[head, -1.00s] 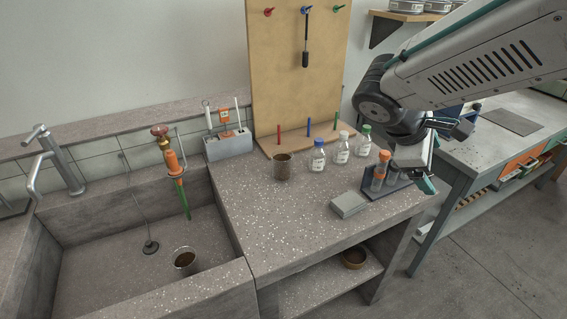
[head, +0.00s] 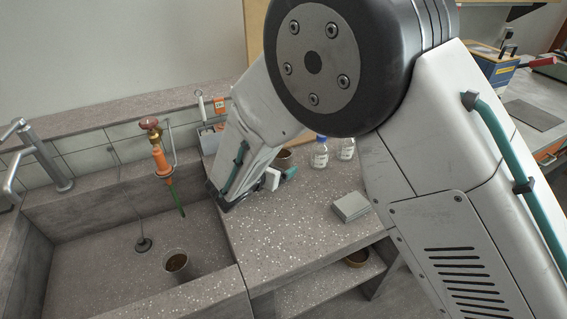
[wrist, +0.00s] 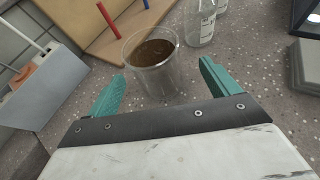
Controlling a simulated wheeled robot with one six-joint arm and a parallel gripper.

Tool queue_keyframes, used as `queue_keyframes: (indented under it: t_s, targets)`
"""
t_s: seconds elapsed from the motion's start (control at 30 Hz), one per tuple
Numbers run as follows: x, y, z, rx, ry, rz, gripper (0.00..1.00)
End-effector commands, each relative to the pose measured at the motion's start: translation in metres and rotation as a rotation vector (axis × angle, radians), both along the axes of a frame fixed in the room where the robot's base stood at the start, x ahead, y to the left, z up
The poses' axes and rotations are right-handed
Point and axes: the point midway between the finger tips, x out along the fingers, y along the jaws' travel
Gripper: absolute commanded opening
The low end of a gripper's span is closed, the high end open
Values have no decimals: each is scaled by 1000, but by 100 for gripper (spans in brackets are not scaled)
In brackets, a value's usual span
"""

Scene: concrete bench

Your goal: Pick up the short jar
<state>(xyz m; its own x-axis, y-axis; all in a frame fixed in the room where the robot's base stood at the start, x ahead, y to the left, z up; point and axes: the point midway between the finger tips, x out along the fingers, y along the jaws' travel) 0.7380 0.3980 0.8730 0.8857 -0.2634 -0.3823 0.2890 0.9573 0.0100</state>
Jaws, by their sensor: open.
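A short clear jar with brown contents (wrist: 152,55) stands upright on the speckled bench in the wrist view. In the head view the jar (head: 284,157) is mostly hidden behind my arm and gripper. My gripper (wrist: 161,72) is open, with one green finger on each side of the jar's near part in the picture. The jar lies ahead of the fingers, and I cannot tell whether its near wall is between the tips. In the head view my gripper (head: 280,176) is low over the bench, beside the jar. A similar jar (head: 176,264) stands in the sink.
White-labelled bottles (head: 320,152) stand right of the jar. A grey block (head: 350,206) lies farther right. A grey holder (wrist: 40,88) is at left in the wrist view, with a wooden pegboard base (wrist: 118,28) behind. The front bench is clear.

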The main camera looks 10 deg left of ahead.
Motion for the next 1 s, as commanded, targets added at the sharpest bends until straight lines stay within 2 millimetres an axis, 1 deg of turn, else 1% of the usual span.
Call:
queue_keyframes:
  t_s: [0.17, 0.3, 0.4, 0.63, 0.67, 0.7, 0.77, 0.8, 0.83, 0.87, 1.0]
  targets:
    - [14, 0, -7, -1, 0, 1, 87]
    - [34, -5, -17, 1, 1, -1, 87]
    - [45, -9, -21, 1, 0, -2, 87]
    - [49, -12, -22, 2, -1, -3, 87]
    - [49, -12, -22, 2, -1, -3, 84]
    - [49, -12, -22, 2, -1, -3, 73]
    - [49, -12, -22, 2, -1, -3, 56]
    - [49, -12, -22, 2, -1, -3, 45]
    - [49, -12, -22, 2, -1, -3, 37]
    - [49, -12, -22, 2, -1, -3, 35]
    - [49, -12, -22, 2, -1, -3, 35]
